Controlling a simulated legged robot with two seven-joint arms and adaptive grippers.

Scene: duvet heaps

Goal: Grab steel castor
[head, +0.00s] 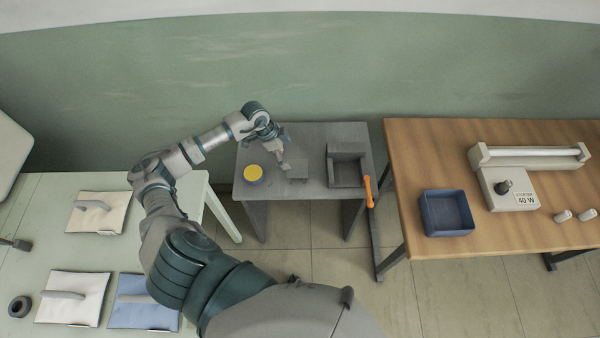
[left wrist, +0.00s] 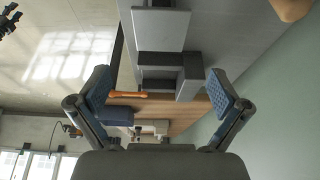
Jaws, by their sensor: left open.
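No castor shape can be made out with certainty in either view. I cannot tell if this is the castor. My left gripper (head: 284,160) is open above the grey table, close to the block. In the left wrist view its two fingers stand wide apart with nothing held between them (left wrist: 163,85). My right gripper is not in view.
The grey table also bears a yellow round tin (head: 253,173) and an open grey bin (head: 346,173), with an orange handle (head: 369,191) at its right edge. A blue tray (head: 446,230) and a lamp unit (head: 515,190) stand on the wooden table. Pouches (head: 97,212) lie on the pale table.

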